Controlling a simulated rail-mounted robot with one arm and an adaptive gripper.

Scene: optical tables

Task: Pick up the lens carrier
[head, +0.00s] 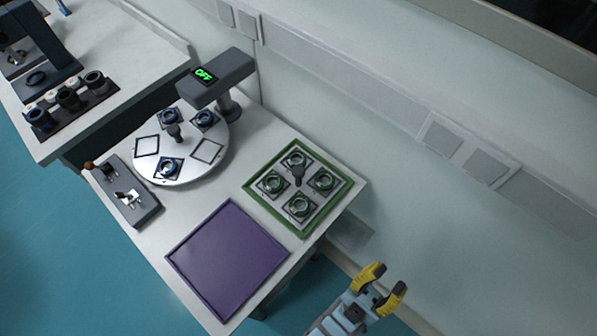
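A light square plate with several green-ringed lenses and a dark central knob (298,174) looks like the lens carrier. It lies flat inside a green-rimmed tray (251,186) on the right part of the white table. My gripper (391,278) has yellow fingers and is at the bottom right, off the table's right edge. The fingers are apart with nothing between them. The gripper is clear of the carrier, below and right of it in the picture.
An empty purple tray (228,262) lies at the table's front. A round white turntable (188,172) holds blue lenses under a grey device (222,80) reading "OFF". A grey switch box (126,192) sits left. A wall (400,70) runs behind.

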